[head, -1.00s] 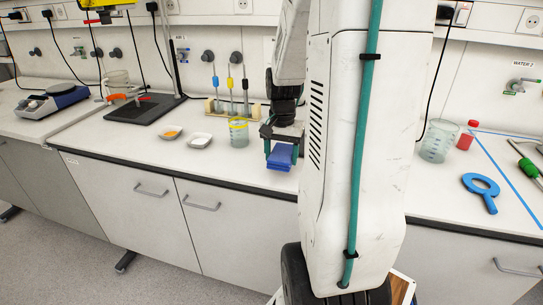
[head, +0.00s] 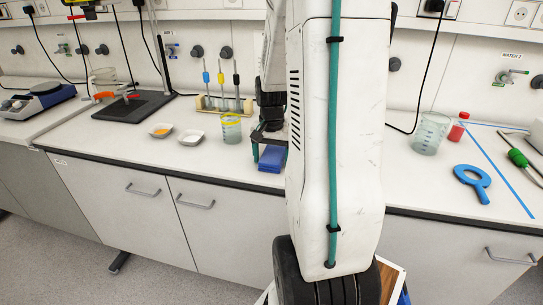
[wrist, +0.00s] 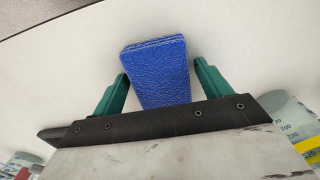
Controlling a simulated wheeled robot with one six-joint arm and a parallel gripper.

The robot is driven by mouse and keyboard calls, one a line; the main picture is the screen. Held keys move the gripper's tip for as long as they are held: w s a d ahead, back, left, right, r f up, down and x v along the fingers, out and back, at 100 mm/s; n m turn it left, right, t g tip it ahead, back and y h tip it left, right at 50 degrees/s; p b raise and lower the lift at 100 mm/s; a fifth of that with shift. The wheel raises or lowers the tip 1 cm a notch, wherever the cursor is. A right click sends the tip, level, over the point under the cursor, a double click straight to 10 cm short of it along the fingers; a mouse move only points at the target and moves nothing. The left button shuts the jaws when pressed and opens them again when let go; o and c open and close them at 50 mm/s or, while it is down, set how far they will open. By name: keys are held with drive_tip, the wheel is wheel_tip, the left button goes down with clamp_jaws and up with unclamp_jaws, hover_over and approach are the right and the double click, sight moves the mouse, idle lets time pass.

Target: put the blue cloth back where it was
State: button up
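The blue cloth (head: 270,160) is a folded, layered pad near the front edge of the bench, just right of the yellow-banded beaker. It looks to be down on the bench top. My gripper (head: 269,150) is low over it, partly hidden behind my arm. In the wrist view, the cloth (wrist: 158,72) lies between the two green fingers of my gripper (wrist: 159,70). The fingers stand apart, with a small gap at the right finger; the left finger is at or very near the cloth's edge. The cloth's near end is hidden under the gripper.
The yellow-banded beaker (head: 231,131) stands close left of the gripper. Two white dishes (head: 161,130) and a pipette rack (head: 222,104) are farther left and behind. A large beaker (head: 430,134), red-capped bottle (head: 458,128) and blue ring tool (head: 472,181) are right of my arm.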

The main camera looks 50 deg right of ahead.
sight(271, 157)
drive_tip(key=shift+r, duration=0.15)
wheel_tip(271, 157, up, 12)
drive_tip(key=s+a+r+n, duration=0.1)
drive_tip(key=a+r+n, duration=0.15)
drive_tip(key=a, duration=0.45)
drive_tip(key=a+r+n, duration=0.2)
drive_tip(key=a+n, duration=0.1)
drive_tip(key=a, duration=0.5)
drive_tip(key=s+a+n+t, duration=0.1)
drive_tip(key=s+a+n, duration=0.7)
drive_tip(key=s+a, duration=0.3)
drive_tip(key=a, duration=0.3)
drive_tip(key=shift+a, duration=0.15)
